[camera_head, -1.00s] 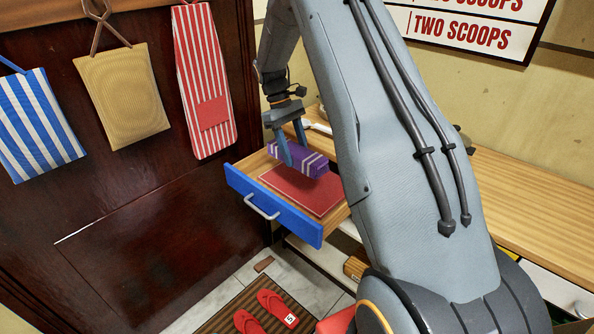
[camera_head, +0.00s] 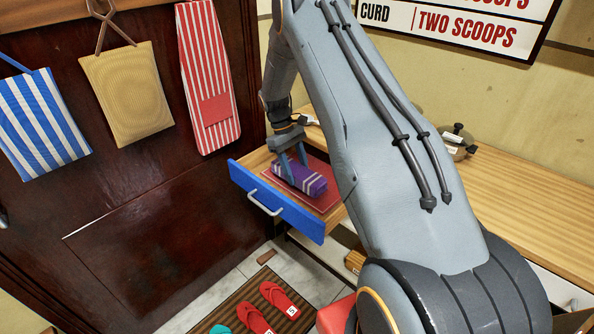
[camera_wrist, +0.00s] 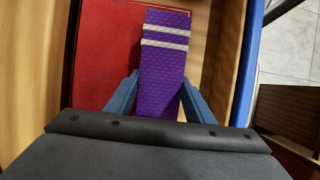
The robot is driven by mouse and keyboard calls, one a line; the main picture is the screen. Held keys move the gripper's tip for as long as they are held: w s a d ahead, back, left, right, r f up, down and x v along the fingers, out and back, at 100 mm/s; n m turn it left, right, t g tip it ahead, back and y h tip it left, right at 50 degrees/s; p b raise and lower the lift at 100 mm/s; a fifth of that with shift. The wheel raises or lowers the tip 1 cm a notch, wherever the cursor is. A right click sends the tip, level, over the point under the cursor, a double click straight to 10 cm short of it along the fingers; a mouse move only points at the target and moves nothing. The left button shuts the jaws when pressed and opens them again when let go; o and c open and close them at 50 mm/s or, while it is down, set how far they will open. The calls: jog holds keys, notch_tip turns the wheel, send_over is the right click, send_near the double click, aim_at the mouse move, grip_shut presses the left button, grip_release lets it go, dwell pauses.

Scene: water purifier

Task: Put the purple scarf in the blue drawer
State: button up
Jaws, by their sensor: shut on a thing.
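The purple scarf (camera_head: 300,179), folded with white stripes, is inside the open blue drawer (camera_head: 272,202), low over a red flat item (camera_head: 325,200). I cannot tell whether the scarf touches it. My gripper (camera_head: 292,168) points down into the drawer and is shut on the scarf. In the wrist view the scarf (camera_wrist: 164,75) lies between the two fingers of my gripper (camera_wrist: 160,98), with its striped end pointing away. The red item (camera_wrist: 103,50) shows to its left, and the drawer's blue front (camera_wrist: 250,60) to its right.
The drawer is pulled out from a wooden counter (camera_head: 500,195). Bags (camera_head: 124,95) hang on the dark door (camera_head: 150,210) at left. Red slippers (camera_head: 268,305) lie on a striped mat (camera_head: 240,312) below. A pot (camera_head: 457,142) stands on the counter.

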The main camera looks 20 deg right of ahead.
jog(key=shift+f, duration=0.35)
jog(key=shift+f+b, duration=0.25)
jog(key=shift+b, duration=0.15)
jog(key=o, duration=1.1)
